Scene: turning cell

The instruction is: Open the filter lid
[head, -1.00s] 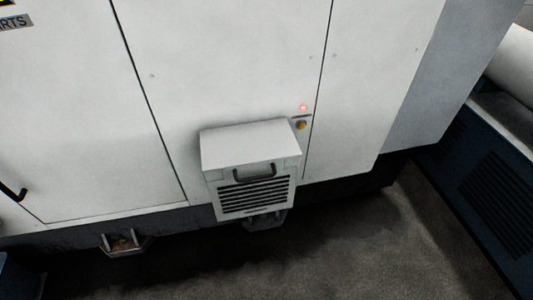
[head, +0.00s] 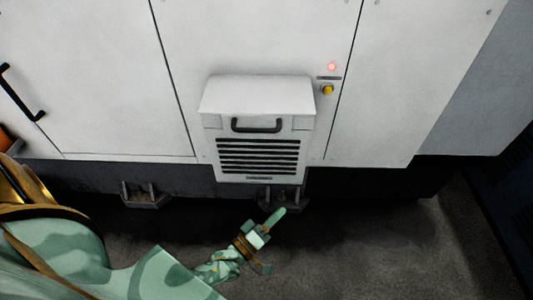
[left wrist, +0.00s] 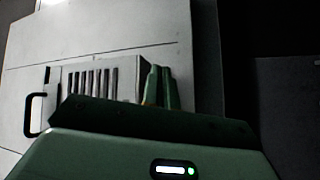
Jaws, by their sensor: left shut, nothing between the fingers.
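The filter box is a white housing with a slotted grille (head: 258,157) on the front of the machine. Its lid (head: 257,95) sits on top and looks closed. A dark handle (head: 256,126) is on the lid's front edge. In the left wrist view the grille (left wrist: 95,80) and the handle (left wrist: 33,114) appear turned sideways. My left gripper (head: 277,216) is green, shut and empty, below the box and apart from it. Its fingers (left wrist: 162,88) also show in the left wrist view, in front of the grille's end. My right gripper is out of view.
A red light (head: 332,67) and a yellow knob (head: 327,90) are on the panel right of the box. A black door handle (head: 20,92) is at the far left. Machine feet (head: 146,196) stand under the panel. Dark floor (head: 380,250) is clear at the lower right.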

